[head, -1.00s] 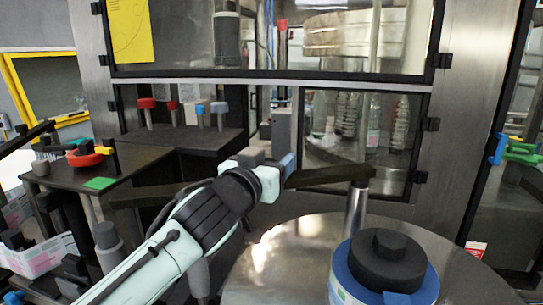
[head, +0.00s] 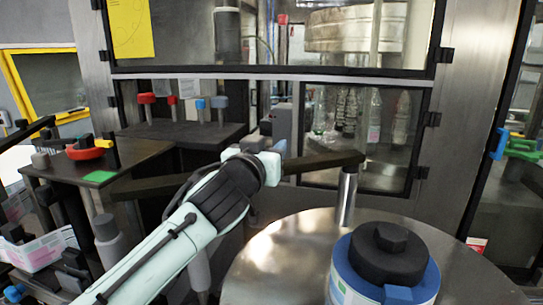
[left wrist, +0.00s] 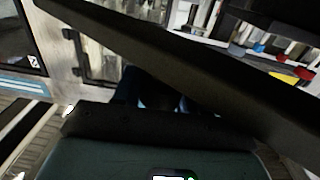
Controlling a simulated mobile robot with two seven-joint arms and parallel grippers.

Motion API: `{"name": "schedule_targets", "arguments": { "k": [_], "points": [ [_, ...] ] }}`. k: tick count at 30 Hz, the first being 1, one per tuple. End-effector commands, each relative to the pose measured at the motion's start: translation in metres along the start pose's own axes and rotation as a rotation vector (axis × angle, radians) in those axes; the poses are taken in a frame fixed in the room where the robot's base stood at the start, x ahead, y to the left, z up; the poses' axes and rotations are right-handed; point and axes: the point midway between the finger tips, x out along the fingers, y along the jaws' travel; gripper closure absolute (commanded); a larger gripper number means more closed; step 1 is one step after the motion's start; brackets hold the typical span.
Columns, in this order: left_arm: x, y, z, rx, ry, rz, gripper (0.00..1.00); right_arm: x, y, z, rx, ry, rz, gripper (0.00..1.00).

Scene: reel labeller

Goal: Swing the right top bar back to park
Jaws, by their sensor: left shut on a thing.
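A dark top bar (head: 322,162) runs across the middle of the head view, with a short metal post (head: 347,195) under its right end, above the round steel plate (head: 290,240). A dark length (head: 150,187) continues left of my arm; the arm hides whether it is the same bar. My left gripper (head: 272,163) is at the bar and shut on it, its fingertips mostly hidden. In the left wrist view the bar (left wrist: 190,65) crosses diagonally close in front of the dark fingers (left wrist: 155,95). My right gripper is not in view.
A blue-and-black reel hub (head: 388,258) stands on the plate at front right. A framed glass cabinet (head: 365,130) stands behind. A dark ledge with red and blue knobs (head: 200,104) is at the back left, and a dark side table with a green pad (head: 98,177) is at left.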

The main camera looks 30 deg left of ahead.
Motion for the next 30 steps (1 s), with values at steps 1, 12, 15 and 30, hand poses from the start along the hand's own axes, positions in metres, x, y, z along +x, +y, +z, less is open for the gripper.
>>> {"name": "schedule_targets", "arguments": {
  "k": [1, 12, 15, 30],
  "points": [
    [0.008, -0.006, 0.003, -0.003, 0.001, -0.030, 1.00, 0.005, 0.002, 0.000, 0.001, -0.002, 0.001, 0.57],
    [0.059, -0.068, -0.002, -0.003, 0.001, -0.345, 1.00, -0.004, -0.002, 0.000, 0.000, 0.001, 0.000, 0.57],
    [0.069, -0.088, -0.003, -0.002, 0.002, -0.434, 1.00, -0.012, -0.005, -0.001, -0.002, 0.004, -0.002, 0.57],
    [0.089, -0.163, -0.003, 0.001, 0.004, -0.651, 1.00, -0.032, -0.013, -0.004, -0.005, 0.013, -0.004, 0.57]
  ]
}}
